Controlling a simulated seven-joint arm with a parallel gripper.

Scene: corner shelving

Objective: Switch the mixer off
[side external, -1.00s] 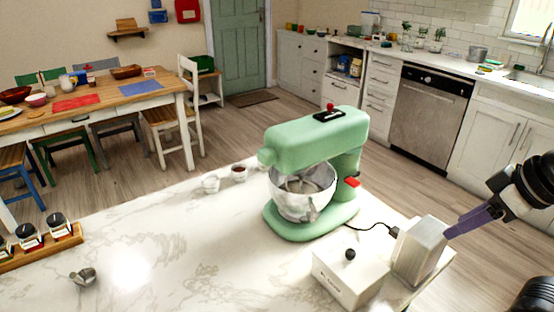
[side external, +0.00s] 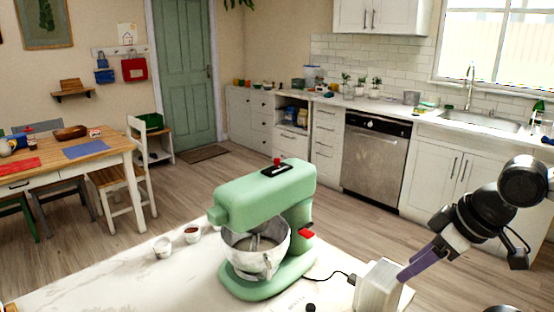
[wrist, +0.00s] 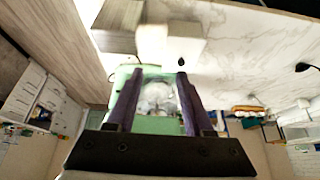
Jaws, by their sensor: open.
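The pale green mixer (side external: 265,190) stands upright on the white marble counter. Its steel bowl (side external: 256,250) sits under the head. A red lever (side external: 306,233) is on its side, and a red knob (side external: 277,162) sits on a black plate on top. My gripper (side external: 405,276) is to the right of the mixer, apart from it, by a pale block-shaped box. In the wrist view my gripper (wrist: 155,75) shows two purple fingers spread apart with nothing between them. The mixer's green body (wrist: 150,123) and bowl lie beyond the fingers; the lever cannot be made out there.
The pale box (side external: 378,287) stands at the counter's right end, with a black cord running from it to the mixer. A lidded white box with a black knob (side external: 310,307) is cut off below. Small cups (side external: 192,234) stand left of the mixer. Bare marble lies in front.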

